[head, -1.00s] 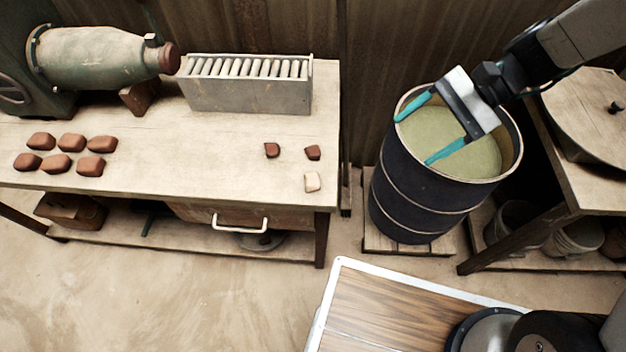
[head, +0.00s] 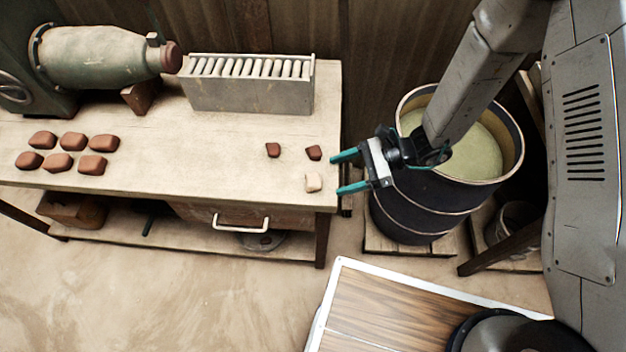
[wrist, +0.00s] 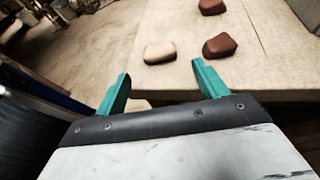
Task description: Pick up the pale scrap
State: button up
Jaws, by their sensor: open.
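The pale scrap (head: 313,182) is a small cream block with a brownish edge. It lies on the workbench (head: 220,150) near its right front corner. In the wrist view the pale scrap (wrist: 160,52) appears beyond the fingertips and roughly between them. My gripper (head: 340,174) has teal fingers spread apart and empty. It is just right of the bench edge, with its fingertips pointing left at the scrap and apart from it. The two fingers of my gripper (wrist: 158,85) also show open in the wrist view.
Several reddish blocks (head: 60,160) lie at the bench's left. A slotted metal rack (head: 250,95) stands at the back. A dark drum (head: 405,215) of greenish content stands right of the bench.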

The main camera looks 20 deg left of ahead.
aim_at(319, 180)
jog(key=x, duration=0.4)
jog(key=shift+s+a+r, duration=0.1)
jog(key=shift+a+r, duration=0.05)
jog(key=shift+a, duration=0.1)
jog(key=c, duration=1.1)
jog(key=shift+o, duration=0.2)
jog(key=shift+r, duration=0.2)
